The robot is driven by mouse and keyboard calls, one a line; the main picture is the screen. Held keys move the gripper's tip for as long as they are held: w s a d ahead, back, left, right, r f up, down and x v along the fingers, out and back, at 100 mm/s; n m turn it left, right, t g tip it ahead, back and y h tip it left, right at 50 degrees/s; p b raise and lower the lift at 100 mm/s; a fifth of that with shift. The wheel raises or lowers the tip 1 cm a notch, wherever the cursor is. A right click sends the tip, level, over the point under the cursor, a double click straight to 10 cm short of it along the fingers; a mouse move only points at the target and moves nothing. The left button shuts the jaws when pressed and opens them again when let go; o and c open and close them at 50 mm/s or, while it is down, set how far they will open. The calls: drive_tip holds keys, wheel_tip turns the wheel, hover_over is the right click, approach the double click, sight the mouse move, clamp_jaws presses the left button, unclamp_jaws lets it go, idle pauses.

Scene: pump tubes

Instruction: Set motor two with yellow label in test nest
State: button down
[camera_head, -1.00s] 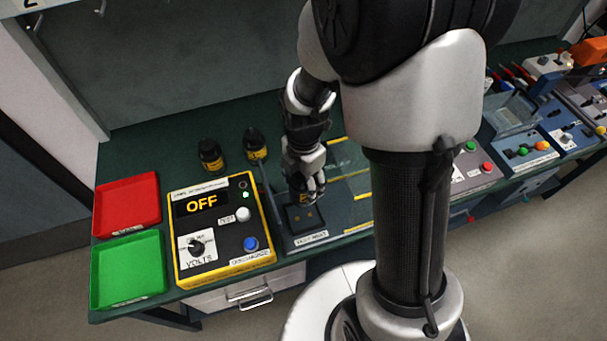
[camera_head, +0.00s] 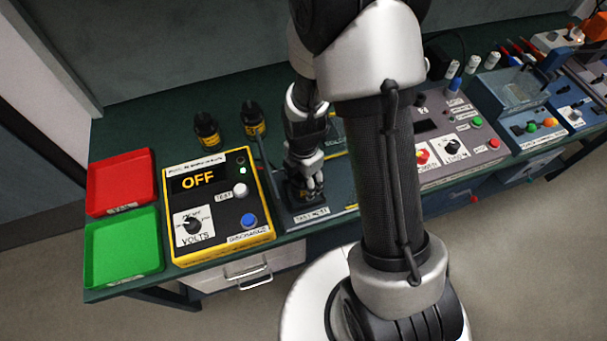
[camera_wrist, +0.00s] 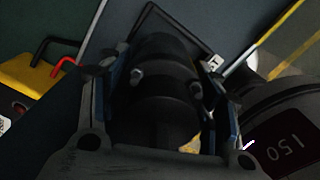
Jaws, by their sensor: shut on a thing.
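My gripper (camera_head: 307,184) is at the test nest (camera_head: 304,212), a dark square fixture right of the yellow tester. In the wrist view the gripper (camera_wrist: 165,90) is shut on a dark cylindrical motor (camera_wrist: 160,75) with two small studs on its side. A yellow patch shows low on it, partly hidden by the finger. The motor is over or in the nest; I cannot tell whether it is fully seated. Two more black motors with yellow bands, a left one (camera_head: 206,131) and a right one (camera_head: 253,119), stand upright at the back of the bench.
The yellow-edged tester (camera_head: 222,205) reads OFF. A red tray (camera_head: 121,182) and a green tray (camera_head: 123,248) lie at the left. A grey panel with knobs (camera_head: 460,150) stands to the right. A black cable runs beside the nest.

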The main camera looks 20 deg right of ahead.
drive_tip(key=shift+w+f, duration=0.1)
idle(0.3)
drive_tip(key=c, duration=0.5)
unclamp_jaws()
wheel_tip(320, 180, up, 12)
drive_tip(key=p, duration=0.4)
drive_tip(key=s+r+m+t, duration=0.1)
drive_tip(key=s+r+m, duration=0.4)
drive_tip(key=r+m, duration=0.2)
drive_tip(key=s+r+m+t, duration=0.2)
drive_tip(key=s+r+m, duration=0.3)
drive_tip(key=r+m, duration=0.3)
drive_tip(key=s+r+m+t, duration=0.1)
drive_tip(key=s+r+m, duration=0.4)
drive_tip(key=r+m, duration=0.2)
drive_tip(key=shift+s+r+m+t, duration=0.15)
drive_tip(key=shift+r+m+t, duration=0.15)
